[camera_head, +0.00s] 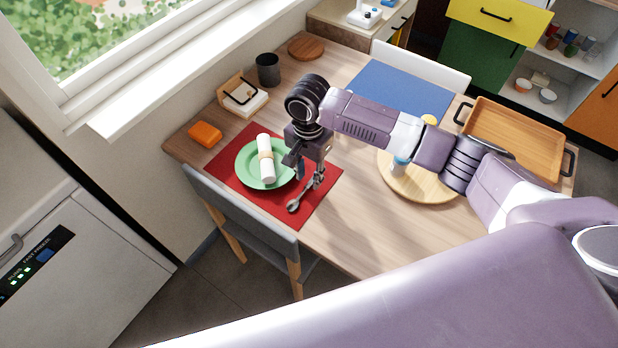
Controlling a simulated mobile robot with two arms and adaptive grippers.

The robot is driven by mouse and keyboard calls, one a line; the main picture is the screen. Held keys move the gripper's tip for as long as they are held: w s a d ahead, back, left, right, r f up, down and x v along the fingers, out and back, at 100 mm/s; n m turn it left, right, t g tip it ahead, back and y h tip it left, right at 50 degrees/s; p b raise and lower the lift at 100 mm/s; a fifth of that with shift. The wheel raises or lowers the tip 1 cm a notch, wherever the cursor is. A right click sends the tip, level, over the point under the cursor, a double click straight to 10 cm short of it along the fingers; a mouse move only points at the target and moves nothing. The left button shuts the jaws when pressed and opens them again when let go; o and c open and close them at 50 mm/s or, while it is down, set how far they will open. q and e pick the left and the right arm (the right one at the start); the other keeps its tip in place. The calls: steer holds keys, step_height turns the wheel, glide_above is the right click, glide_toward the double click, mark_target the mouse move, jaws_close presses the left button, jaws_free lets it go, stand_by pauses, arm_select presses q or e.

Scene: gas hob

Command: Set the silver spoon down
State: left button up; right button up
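The silver spoon (294,205) is at the right part of the red mat (250,203), right of the green plate. Its bowl points toward the chair and its handle runs up under my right gripper. My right gripper (304,171) hangs low over the right side of the plate and the mat, with its fingers spread apart. The handle's upper end is close to the right finger. I cannot tell whether they touch. My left gripper is not in view.
The green plate (246,172) holds a rolled napkin (266,168). An orange item (205,134), a dark cup (268,69) and a napkin holder (248,103) stand behind. A round board (433,192), blue mat (402,85) and wooden tray (520,135) lie right. A grey chair (240,215) stands in front.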

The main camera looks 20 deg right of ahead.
mark_target(309, 183)
step_height(309, 183, up, 10)
steer(key=shift+r+b, duration=0.2)
steer(key=shift+b, duration=0.1)
steer(key=shift+f, duration=0.1)
stand_by(0.4)
